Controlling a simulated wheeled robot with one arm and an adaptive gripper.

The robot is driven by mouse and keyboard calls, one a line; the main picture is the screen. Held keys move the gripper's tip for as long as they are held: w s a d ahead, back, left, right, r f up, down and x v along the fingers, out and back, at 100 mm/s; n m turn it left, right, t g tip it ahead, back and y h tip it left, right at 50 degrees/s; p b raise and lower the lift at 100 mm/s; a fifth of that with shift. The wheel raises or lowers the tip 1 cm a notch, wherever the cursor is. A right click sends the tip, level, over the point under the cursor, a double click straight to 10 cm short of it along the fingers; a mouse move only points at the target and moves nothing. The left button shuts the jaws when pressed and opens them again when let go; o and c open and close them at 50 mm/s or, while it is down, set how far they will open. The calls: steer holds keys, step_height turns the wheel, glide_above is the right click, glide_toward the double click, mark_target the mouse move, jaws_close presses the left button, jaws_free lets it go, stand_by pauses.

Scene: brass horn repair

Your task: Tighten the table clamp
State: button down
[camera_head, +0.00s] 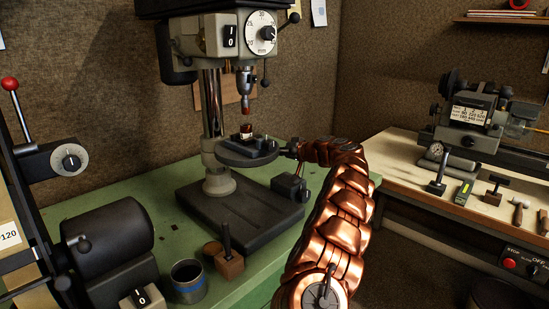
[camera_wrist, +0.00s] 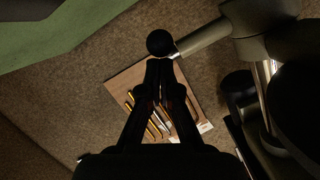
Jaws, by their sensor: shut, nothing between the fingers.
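The drill press table (camera_head: 224,157) is a dark round plate on a bright steel column (camera_head: 211,105). In the wrist view a grey lever (camera_wrist: 202,38) ends in a black ball knob (camera_wrist: 160,43); it appears to be the table clamp's handle. My gripper (camera_wrist: 160,63) is shut and empty, its fingertips right at the ball; I cannot tell whether they touch it. In the head view my gripper (camera_head: 290,148) is at the right edge of the table. The clamp handle cannot be made out there.
A grey cup (camera_head: 187,280) and a wooden block with a dark handle (camera_head: 229,265) stand in front. A tool board (camera_wrist: 124,80) is behind my fingers. A bench (camera_head: 400,160) stands right.

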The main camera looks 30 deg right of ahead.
steer(key=shift+f+b, duration=0.7)
steer(key=shift+b, duration=0.2)
steer(key=shift+a+f, duration=0.1)
step_height(320, 180, up, 4)
steer(key=d+r+p, duration=0.1)
steer(key=d+p, duration=0.1)
steer(key=s+d+b, duration=0.3)
steer(key=s, duration=0.6)
steer(key=shift+s+d+f, duration=0.2)
steer(key=shift+s+d, duration=0.1)
